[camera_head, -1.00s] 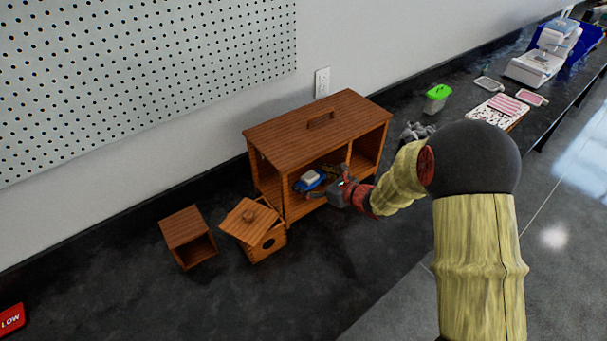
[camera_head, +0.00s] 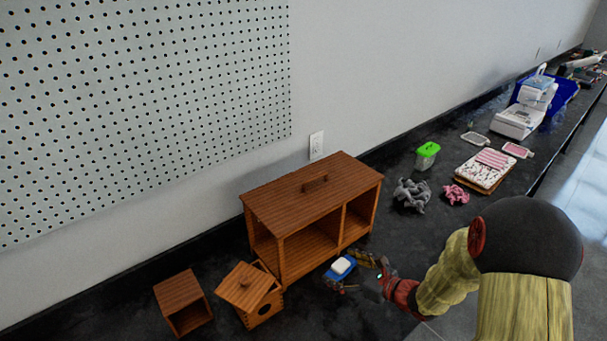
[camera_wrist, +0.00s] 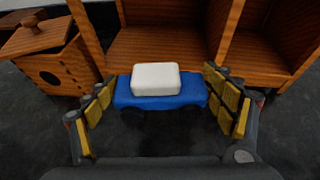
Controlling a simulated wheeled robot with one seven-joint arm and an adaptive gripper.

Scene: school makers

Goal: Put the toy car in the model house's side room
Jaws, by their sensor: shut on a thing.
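The toy car has a blue body and a white top; it shows in the head view (camera_head: 339,270) and in the wrist view (camera_wrist: 150,103). My gripper (camera_head: 348,273) is shut on it, with one padded finger at each end of the car in the wrist view (camera_wrist: 160,98). The car is outside the model house (camera_head: 308,187), in front of its open side. A divider separates a wide left room (camera_head: 308,243) from a narrower right side room (camera_head: 357,220). Both rooms look empty. I cannot tell the car's height above the counter.
A small wooden box with a round hole and tilted lid (camera_head: 250,290) stands left of the house, beside an open wooden cube (camera_head: 182,300). Grey (camera_head: 411,195) and pink (camera_head: 455,194) tangled pieces and a green-lidded container (camera_head: 427,155) lie to the right. The wall is behind.

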